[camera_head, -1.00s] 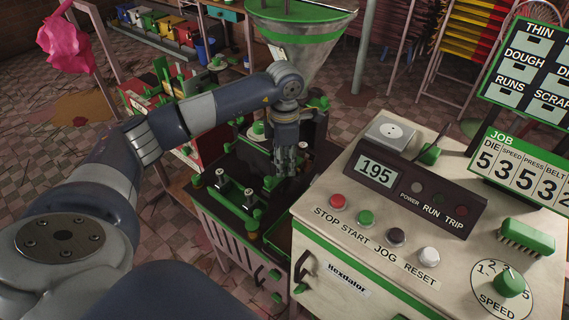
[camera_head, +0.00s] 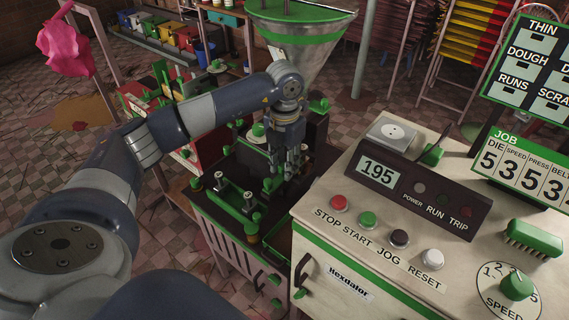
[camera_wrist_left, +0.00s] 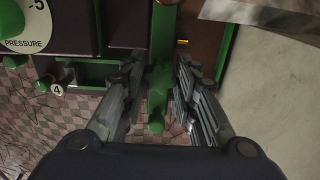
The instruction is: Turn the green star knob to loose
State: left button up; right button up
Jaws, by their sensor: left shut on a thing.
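The green star knob (camera_wrist_left: 157,80) shows in the left wrist view between the two fingers, in front of a green bar (camera_wrist_left: 163,28). My left gripper (camera_wrist_left: 157,88) has a finger on each side of the knob and is shut on it. In the head view my left gripper (camera_head: 284,172) points down at the dark-topped machine (camera_head: 212,208), beside the control cabinet, and its fingers hide most of the knob there. I cannot read any loose or tight mark. My right gripper is not in view.
The cream control cabinet (camera_head: 330,232) stands close on the right of the gripper, with a 195 display (camera_head: 379,172). A hopper (camera_head: 302,45) rises behind the gripper. A pressure dial (camera_wrist_left: 22,22) shows at the upper left of the wrist view.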

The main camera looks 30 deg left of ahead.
pick_arm(q)
jog(key=shift+w+r, duration=0.1)
dwell(0.3)
jog(key=o, duration=1.1)
jog(key=shift+c, duration=0.2)
notch_tip(320, 180, up, 12)
